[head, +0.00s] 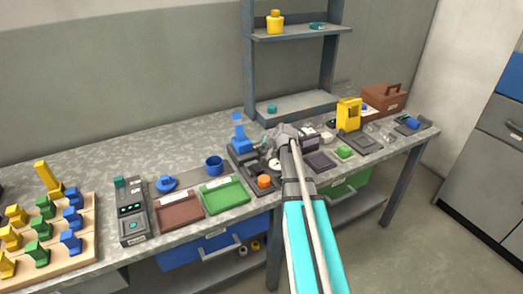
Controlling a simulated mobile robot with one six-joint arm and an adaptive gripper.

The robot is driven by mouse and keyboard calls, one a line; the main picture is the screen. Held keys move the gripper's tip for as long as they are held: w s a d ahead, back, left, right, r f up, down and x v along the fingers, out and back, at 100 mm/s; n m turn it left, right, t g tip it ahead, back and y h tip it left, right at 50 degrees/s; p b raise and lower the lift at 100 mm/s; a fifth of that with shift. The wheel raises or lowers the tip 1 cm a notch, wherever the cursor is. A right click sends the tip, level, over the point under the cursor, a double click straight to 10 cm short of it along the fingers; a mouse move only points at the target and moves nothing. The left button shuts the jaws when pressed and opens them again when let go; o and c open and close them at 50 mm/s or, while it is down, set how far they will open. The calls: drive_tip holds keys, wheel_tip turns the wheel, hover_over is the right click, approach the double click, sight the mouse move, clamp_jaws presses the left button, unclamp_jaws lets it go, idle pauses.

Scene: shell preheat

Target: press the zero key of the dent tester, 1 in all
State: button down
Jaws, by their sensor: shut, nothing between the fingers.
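A dark grey bench device (131,212) with a small lit display, a round teal button and a teal part on top stands left of the trays. A second dark device (247,160) has a blue upright part, a white round dial (274,163) and an orange knob (264,181) at its front. Labels are too small to read, so I cannot tell which is the dent tester or which key is zero. My gripper (283,135) is shut and empty, over the bench beside the second device's dial. My arm hides part of that area; contact cannot be told.
A brown tray (181,224) and a green tray (224,209) lie between the devices. A blue cup (214,163) stands behind them. A wooden rack (88,235) of coloured pieces is at left. A yellow device (348,114) and brown toolbox (384,98) are at right. A shelf (295,36) rises behind.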

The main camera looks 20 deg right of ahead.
sight(263, 151)
drive_tip(key=shift+r+p, duration=0.7)
drive_tip(key=shift+r, duration=0.1)
wheel_tip(263, 151, up, 5)
drive_tip(key=p, duration=0.5)
idle(1.0)
drive_tip(key=shift+s+a, duration=0.1)
drive_tip(key=shift+a, duration=0.05)
drive_tip(key=s+a+n+g+p, duration=0.1)
drive_tip(key=s+a, duration=0.2)
drive_tip(key=a, duration=0.2)
drive_tip(key=s+a+n+g+p, duration=0.1)
drive_tip(key=s+a+g, duration=0.1)
drive_tip(key=s+a, duration=0.2)
drive_tip(key=s+a+n+g+p, duration=0.1)
drive_tip(key=s+a+n+g, duration=0.1)
drive_tip(key=s+a, duration=0.2)
drive_tip(key=shift+s+a+f+y, duration=0.15)
drive_tip(key=shift+a, duration=0.5)
drive_tip(key=shift+s+a+f+y, duration=0.1)
drive_tip(key=shift+a+f+y, duration=0.05)
drive_tip(key=shift+a, duration=0.45)
drive_tip(key=s+a+n+g+h+p, duration=0.1)
drive_tip(key=s+a+g, duration=0.1)
drive_tip(key=s+a, duration=0.2)
drive_tip(key=s+a+r+n+g+p, duration=0.1)
drive_tip(key=s+a, duration=0.3)
drive_tip(key=s, duration=0.5)
drive_tip(key=shift+s+n+g+h+p, duration=0.4)
drive_tip(key=shift+n+g+p, duration=0.2)
drive_tip(key=shift+n, duration=0.1)
